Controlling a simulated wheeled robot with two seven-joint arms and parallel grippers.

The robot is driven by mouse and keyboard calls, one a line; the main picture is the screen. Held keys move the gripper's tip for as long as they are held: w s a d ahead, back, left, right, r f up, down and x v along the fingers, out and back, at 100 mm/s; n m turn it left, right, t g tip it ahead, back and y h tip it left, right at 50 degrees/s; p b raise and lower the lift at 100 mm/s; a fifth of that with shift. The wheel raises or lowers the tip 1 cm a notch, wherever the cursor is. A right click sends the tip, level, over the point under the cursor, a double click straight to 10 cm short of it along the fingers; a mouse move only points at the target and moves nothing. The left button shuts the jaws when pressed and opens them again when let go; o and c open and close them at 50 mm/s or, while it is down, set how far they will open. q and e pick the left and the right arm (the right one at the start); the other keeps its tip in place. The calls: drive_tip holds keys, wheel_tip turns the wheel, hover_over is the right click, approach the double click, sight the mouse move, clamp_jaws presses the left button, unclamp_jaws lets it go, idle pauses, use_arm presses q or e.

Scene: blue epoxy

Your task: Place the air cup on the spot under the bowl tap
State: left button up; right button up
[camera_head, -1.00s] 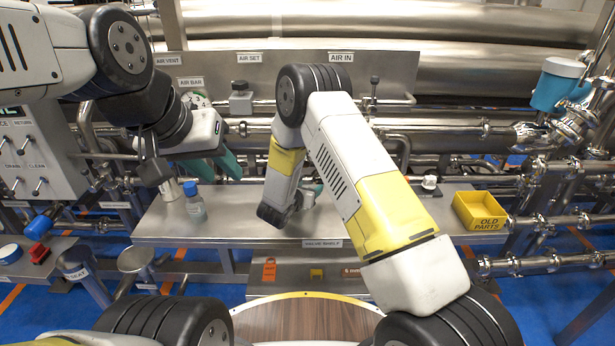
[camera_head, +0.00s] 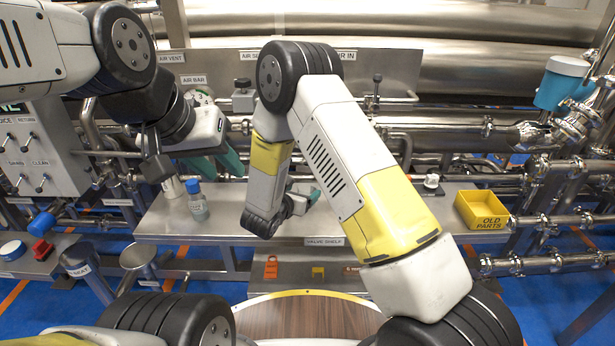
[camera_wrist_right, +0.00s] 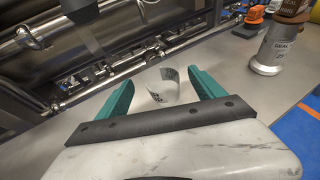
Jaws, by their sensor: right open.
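A small pale cup with dark lettering (camera_wrist_right: 163,86) stands on the metal shelf in the right wrist view; its label is too small to read, so I cannot tell if it is the air cup. My right gripper (camera_wrist_right: 163,88) is open, with its teal fingers on either side of the cup and gaps showing. In the head view only a bit of this gripper (camera_head: 314,195) shows beyond my arm. My left gripper (camera_head: 216,164) hangs above the shelf's left part; its opening is unclear. I cannot pick out the bowl tap or its spot.
Pipes run behind the shelf.

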drive_tip(key=v, duration=0.3)
drive_tip(key=shift+s+a+r, duration=0.1)
drive_tip(key=shift+s+r, duration=0.05)
drive_tip(key=shift+s, duration=0.05)
drive_tip(key=s+d+r+m+g+h, duration=0.2)
drive_tip(key=d+r+m+g, duration=0.1)
drive_tip(key=d+r+m, duration=0.3)
drive_tip(key=s+d+r+m+g+h, duration=0.25)
drive_tip(key=d+r, duration=0.25)
drive_tip(key=d, duration=0.3)
drive_tip(key=s+d+r+m+g+y, duration=0.2)
drive_tip(key=s+d+r+m+g, duration=0.25)
drive_tip(key=s+d+m, duration=0.4)
drive_tip(key=s+a+r+m+t+y, duration=0.1)
drive_tip(key=s+a+r+m+y, duration=0.1)
drive_tip(key=s+r+m+y, duration=0.3)
drive_tip(key=s+a+r+m+t+y, duration=0.2)
drive_tip(key=s+a+r+m+y, duration=0.1)
drive_tip(key=s+r+m+y, duration=0.2)
drive_tip(key=s+r+m, duration=0.2)
drive_tip(key=s+m, duration=0.2)
